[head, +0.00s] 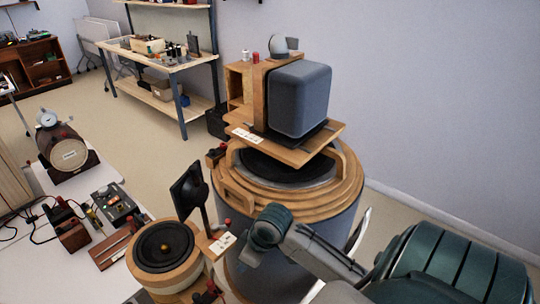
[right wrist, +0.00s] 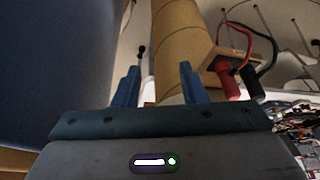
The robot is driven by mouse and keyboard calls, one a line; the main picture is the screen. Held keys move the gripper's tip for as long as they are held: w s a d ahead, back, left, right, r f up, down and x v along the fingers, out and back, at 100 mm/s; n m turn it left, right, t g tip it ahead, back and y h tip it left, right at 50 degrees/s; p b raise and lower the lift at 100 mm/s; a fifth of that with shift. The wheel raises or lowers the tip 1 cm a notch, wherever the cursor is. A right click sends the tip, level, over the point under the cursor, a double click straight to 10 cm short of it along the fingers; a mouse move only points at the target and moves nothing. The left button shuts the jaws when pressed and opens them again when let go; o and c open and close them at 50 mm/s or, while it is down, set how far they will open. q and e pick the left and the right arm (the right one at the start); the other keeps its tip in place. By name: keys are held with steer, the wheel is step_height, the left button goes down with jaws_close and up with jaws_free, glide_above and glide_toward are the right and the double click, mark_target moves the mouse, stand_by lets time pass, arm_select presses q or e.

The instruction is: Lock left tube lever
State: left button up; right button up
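In the right wrist view, my right gripper (right wrist: 159,84) is open, with its two blue fingers apart. A tan tube (right wrist: 178,45) stands beyond the fingers and shows in the gap between them. A thin dark lever with a round black knob (right wrist: 140,50) shows beside the tube, just above the left finger. I cannot tell whether the fingers touch the tube or the lever. In the head view, my green and grey right arm (head: 300,245) comes in from the lower right; its gripper cannot be made out. My left gripper is not in view.
A large round wooden-topped drum (head: 345,190) carries a grey speaker box (head: 300,98). A small round speaker (head: 165,246) is on the white table (head: 75,285) at left. Red (right wrist: 229,82) and black plugs with cables are right of the tube. A dark surface fills the wrist view's left.

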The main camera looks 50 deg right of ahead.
steer(key=s+f+m+h, duration=0.1)
steer(key=s+f, duration=0.4)
steer(key=f, duration=0.2)
steer(key=s+a+f+m+h, duration=0.1)
steer(key=s+f, duration=0.3)
steer(key=f, duration=0.4)
steer(key=shift+s+m+g+b, duration=0.3)
steer(key=shift+s+m+b, duration=0.1)
steer(key=shift+m, duration=0.2)
steer(key=shift+a, duration=0.1)
